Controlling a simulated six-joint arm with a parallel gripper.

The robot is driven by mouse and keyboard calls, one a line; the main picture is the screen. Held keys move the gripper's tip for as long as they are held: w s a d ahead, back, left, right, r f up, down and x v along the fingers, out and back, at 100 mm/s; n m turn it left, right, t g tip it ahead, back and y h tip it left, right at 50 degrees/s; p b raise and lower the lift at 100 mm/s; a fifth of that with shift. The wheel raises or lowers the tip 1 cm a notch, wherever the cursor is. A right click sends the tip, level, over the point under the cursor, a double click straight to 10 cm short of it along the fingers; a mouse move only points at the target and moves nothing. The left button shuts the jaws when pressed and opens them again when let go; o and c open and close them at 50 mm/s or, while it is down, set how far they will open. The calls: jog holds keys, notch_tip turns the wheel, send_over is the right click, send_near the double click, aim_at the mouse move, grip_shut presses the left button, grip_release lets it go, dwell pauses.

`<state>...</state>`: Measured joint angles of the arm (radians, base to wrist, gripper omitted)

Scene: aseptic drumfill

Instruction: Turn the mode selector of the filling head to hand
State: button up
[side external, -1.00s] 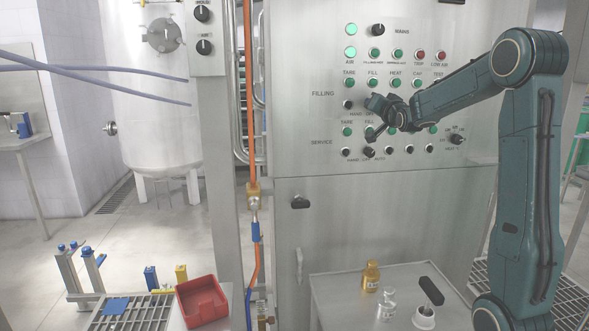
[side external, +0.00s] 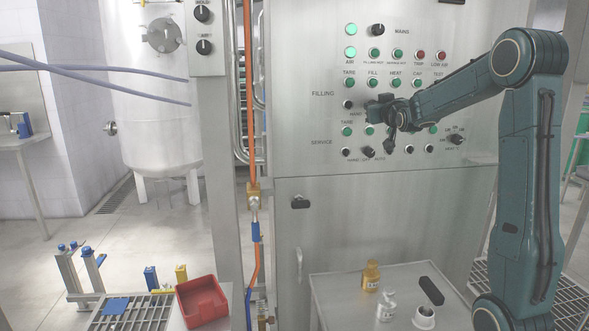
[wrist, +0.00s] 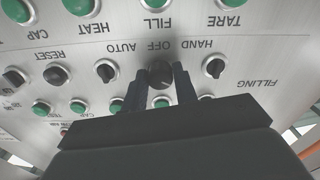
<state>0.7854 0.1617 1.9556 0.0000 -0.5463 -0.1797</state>
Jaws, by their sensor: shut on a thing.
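The panel row marked FILLING has a black selector knob (wrist: 160,74) with the words HAND, OFF and AUTO beside it, upside down in the wrist view. My gripper (wrist: 160,90) is shut on this knob, one dark finger on each side of it. In the side view my gripper (side external: 374,110) is against the panel, and it hides the knob and part of the lettering. I cannot tell which word the knob's pointer faces.
Small black knobs (wrist: 214,67) and (wrist: 106,71) sit close on both sides of the held one. Green lamps (wrist: 155,4) line the rows around it. A similar SERVICE selector (side external: 368,152) is below. A small table (side external: 340,290) with bottles stands under the panel.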

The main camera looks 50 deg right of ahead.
dwell(0.4)
jog(key=o, duration=1)
jog(key=shift+c, duration=0.2)
jog(key=v, duration=1.4)
jog(key=shift+w, duration=0.1)
